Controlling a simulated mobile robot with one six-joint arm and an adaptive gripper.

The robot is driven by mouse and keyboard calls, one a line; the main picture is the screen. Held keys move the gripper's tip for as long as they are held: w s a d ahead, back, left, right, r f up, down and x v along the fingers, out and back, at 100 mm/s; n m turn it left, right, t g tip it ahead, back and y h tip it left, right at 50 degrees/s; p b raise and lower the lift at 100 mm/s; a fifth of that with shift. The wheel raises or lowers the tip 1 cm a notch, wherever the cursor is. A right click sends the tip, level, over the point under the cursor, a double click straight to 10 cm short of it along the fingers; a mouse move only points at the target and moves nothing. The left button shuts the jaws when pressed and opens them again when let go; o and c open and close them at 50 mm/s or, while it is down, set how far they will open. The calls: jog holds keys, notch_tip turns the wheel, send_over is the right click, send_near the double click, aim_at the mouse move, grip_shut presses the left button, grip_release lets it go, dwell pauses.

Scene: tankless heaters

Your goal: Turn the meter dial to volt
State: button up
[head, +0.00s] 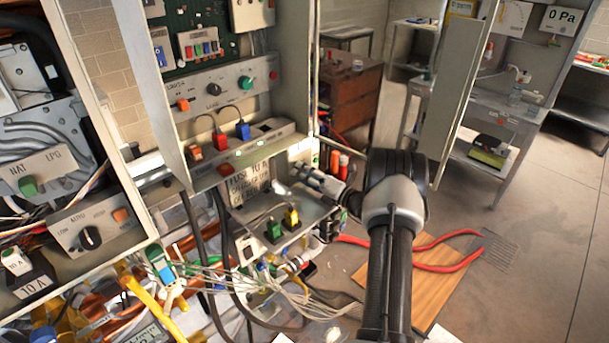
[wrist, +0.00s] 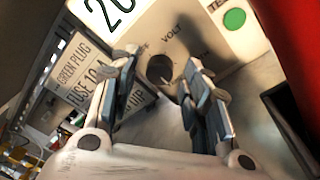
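The meter dial (wrist: 160,69) is a dark round knob on a beige meter face (wrist: 200,48) in the wrist view. The word VOLT is printed just above the dial. A white mark shows low on the knob, but I cannot tell which setting it points to. My gripper (wrist: 160,78) is open, with one finger on each side of the dial. I cannot tell whether either finger touches it. In the head view my gripper (head: 305,178) reaches left into the lower cabinet bay, and I cannot make out the dial there.
A green TEST button (wrist: 234,19) and a white display (wrist: 106,12) reading 20 are near the dial. A fuse label plate (wrist: 88,78) lies left. Cabinet walls enclose the bay, and a cabinet door (head: 462,90) stands to the right. Loose wires (head: 270,290) hang below.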

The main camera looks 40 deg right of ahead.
jog(key=c, duration=0.9)
jog(key=shift+c, duration=0.2)
jog(key=n+b, duration=0.3)
jog(key=n, duration=0.2)
jog(key=shift+a+n+g+b, duration=0.1)
jog(key=shift+n+g+b, duration=0.2)
jog(key=shift+n+b, duration=0.1)
jog(key=n+h+b, duration=0.1)
jog(key=n+b, duration=0.3)
jog(key=n, duration=0.1)
jog(key=n+b, duration=0.5)
jog(key=shift+a+h, duration=0.15)
jog(key=shift+h, duration=0.25)
jog(key=shift+r+n+b, duration=0.15)
jog(key=shift+n+b, duration=0.4)
jog(key=shift+n, duration=0.65)
grip_shut()
jog(key=shift+a+n+h, duration=0.1)
jog(key=shift+n+h, duration=0.3)
jog(key=shift+n, duration=1.6)
